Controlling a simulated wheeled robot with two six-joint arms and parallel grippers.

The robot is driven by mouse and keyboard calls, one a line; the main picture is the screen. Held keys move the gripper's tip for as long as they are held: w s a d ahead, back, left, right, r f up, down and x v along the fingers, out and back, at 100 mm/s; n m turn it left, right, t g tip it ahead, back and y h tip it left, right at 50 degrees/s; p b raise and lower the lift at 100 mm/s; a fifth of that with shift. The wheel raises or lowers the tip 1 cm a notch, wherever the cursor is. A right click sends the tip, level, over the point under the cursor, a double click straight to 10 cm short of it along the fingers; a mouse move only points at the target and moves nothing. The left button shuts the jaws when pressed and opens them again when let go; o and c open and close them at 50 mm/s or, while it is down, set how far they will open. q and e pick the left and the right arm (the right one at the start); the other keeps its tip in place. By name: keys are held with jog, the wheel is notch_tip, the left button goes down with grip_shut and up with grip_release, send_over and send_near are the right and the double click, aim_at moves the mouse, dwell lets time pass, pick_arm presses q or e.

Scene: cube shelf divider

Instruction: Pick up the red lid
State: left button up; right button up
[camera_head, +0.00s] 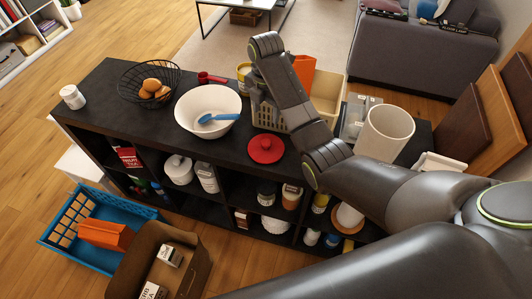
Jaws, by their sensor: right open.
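The round red lid (266,149) with a small knob lies flat on the dark shelf top (105,105), near its front edge. It is fully visible and nothing holds it. My right arm comes in from the right and reaches above the shelf top. Its end, with my right gripper (267,45), is beyond the lid in the picture and apart from it. The right gripper is open; its fingers are hard to make out. My left gripper is not in view.
Behind the lid is a grey basket (266,114); at right, a white cylinder (385,132). A blue crate (93,258) sits on the floor.

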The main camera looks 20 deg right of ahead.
send_over(266, 142)
jog(key=f, duration=0.4)
jog(key=f+p, duration=0.1)
jog(key=f, duration=0.2)
jog(key=shift+w+d, duration=0.1)
jog(key=shift+w, duration=0.2)
jog(key=shift+s+f, duration=0.15)
jog(key=shift+f, duration=0.4)
jog(key=shift+s+f+p, duration=0.15)
jog(key=shift+f+p, duration=0.25)
jog(key=shift+f, duration=1.8)
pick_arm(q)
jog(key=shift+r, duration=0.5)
pick_arm(e)
grip_shut()
